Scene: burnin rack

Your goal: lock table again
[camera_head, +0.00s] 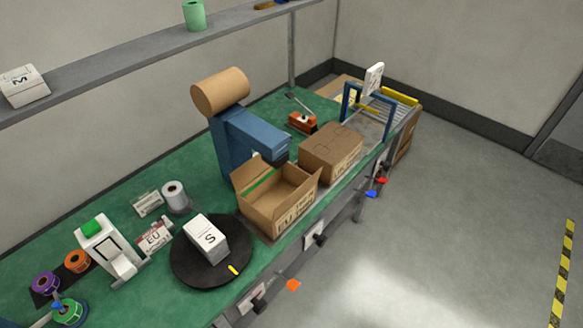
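A black round turntable (185,268) lies on the green workbench (150,300), with a yellow mark (233,269) near its front right rim. A white box marked S (207,237) stands on the turntable. An orange tab (293,286) sticks out below the bench's front edge, to the right of the turntable. Farther along that edge are a blue tab (370,194) and a red tab (381,181). I cannot tell from this view which tab belongs to a table lock or its state. Neither of my grippers is in view.
An open carton (285,208) stands right of the turntable, below a blue machine (240,140) with a brown roll. A closed carton (330,152) is behind it, before a roller conveyor (385,103). A white device (107,248) and tape rolls stand left. Floor on the right is clear.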

